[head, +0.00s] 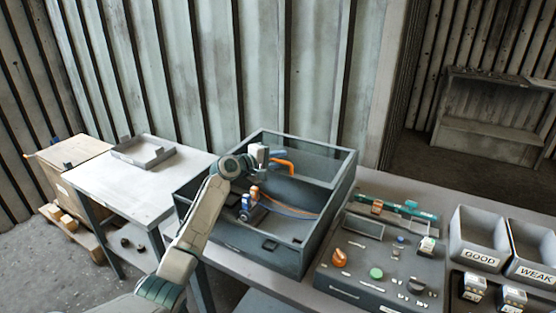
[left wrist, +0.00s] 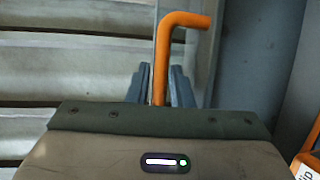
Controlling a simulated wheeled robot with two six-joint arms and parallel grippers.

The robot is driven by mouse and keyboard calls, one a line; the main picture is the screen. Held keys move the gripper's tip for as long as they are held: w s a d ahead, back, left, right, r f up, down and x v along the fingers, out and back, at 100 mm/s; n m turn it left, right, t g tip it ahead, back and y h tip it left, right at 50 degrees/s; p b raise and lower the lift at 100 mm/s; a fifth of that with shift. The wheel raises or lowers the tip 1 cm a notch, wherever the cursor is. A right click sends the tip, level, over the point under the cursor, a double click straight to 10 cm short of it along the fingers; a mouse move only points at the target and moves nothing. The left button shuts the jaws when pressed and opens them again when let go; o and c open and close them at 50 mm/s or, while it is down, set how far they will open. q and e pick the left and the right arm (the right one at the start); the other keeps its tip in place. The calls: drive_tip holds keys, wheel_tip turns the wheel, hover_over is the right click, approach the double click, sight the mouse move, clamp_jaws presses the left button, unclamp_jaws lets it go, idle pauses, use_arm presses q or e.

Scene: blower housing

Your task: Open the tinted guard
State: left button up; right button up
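The blower housing (head: 262,248) is a dark grey box on the bench, its inside visible from above. An orange bent handle (head: 290,168) shows near the back of the housing. My left gripper (head: 276,160) is at the handle's left end. In the left wrist view, the handle's straight bar (left wrist: 160,70) stands between my two finger tips (left wrist: 160,88), close to both. Whether they touch it is unclear. My right gripper is not in view.
A grey panel (head: 340,286) with an orange knob and green button lies right of the housing. Bins marked GOOD (head: 480,259) and WEAK (head: 536,272) stand farther right. A side table (head: 125,187) with a shallow tray (head: 145,163) is at left. Coloured wires run inside the housing.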

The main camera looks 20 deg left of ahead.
use_arm(q)
drive_tip(key=shift+s+a, duration=0.3)
drive_tip(key=shift+s, duration=0.15)
drive_tip(key=b+v, duration=0.2)
drive_tip(key=v, duration=0.6)
drive_tip(key=shift+s+a+r+b, duration=0.1)
drive_tip(key=shift+s+a+b, duration=0.1)
drive_tip(key=shift+s+b, duration=0.15)
drive_tip(key=shift+s+a+r, duration=0.15)
drive_tip(key=shift+s+r, duration=0.05)
drive_tip(key=shift+s, duration=0.25)
